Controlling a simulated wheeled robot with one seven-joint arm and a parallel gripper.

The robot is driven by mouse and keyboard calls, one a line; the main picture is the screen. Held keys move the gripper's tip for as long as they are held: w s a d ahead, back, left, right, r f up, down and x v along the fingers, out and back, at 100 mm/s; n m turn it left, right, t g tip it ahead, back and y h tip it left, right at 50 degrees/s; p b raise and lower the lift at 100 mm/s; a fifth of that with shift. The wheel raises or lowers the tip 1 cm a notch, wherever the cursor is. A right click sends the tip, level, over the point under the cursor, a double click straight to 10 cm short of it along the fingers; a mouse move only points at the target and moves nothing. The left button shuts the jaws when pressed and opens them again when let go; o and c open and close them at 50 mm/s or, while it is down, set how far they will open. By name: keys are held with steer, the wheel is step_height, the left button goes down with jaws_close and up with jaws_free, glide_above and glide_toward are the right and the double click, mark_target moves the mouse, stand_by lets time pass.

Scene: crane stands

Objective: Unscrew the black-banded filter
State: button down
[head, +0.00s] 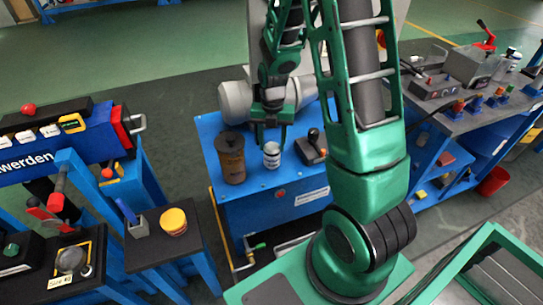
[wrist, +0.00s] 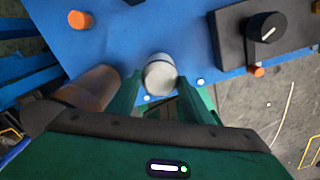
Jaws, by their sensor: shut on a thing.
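The black-banded filter (head: 271,158) is a small white cylinder with a dark band, upright on the blue stand (head: 290,181) in the head view. In the wrist view the filter (wrist: 160,76) shows its pale round end between my fingertips. My gripper (head: 272,143) reaches in from behind it in the head view, and its green fingers are shut on it. My gripper also shows in the wrist view (wrist: 160,84), with one finger on each side of the filter. The filter's threads and seat are hidden.
A brown canister (head: 230,160) stands close left of the filter. A dark box with a black knob (head: 311,147) stands close right. Left are a bench with a yellow-topped round container (head: 173,221) and a blue rack. Right is a workbench with a grey machine (head: 474,65).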

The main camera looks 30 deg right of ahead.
steer(key=shift+n, duration=0.7)
steer(key=c, duration=0.8)
jaws_free()
steer(key=shift+c, duration=1)
steer(key=m, duration=0.6)
steer(key=shift+m, duration=0.3)
steer(key=m, duration=1.2)
steer(key=shift+m, duration=0.4)
steer(key=m, duration=0.6)
steer(key=shift+m, duration=0.3)
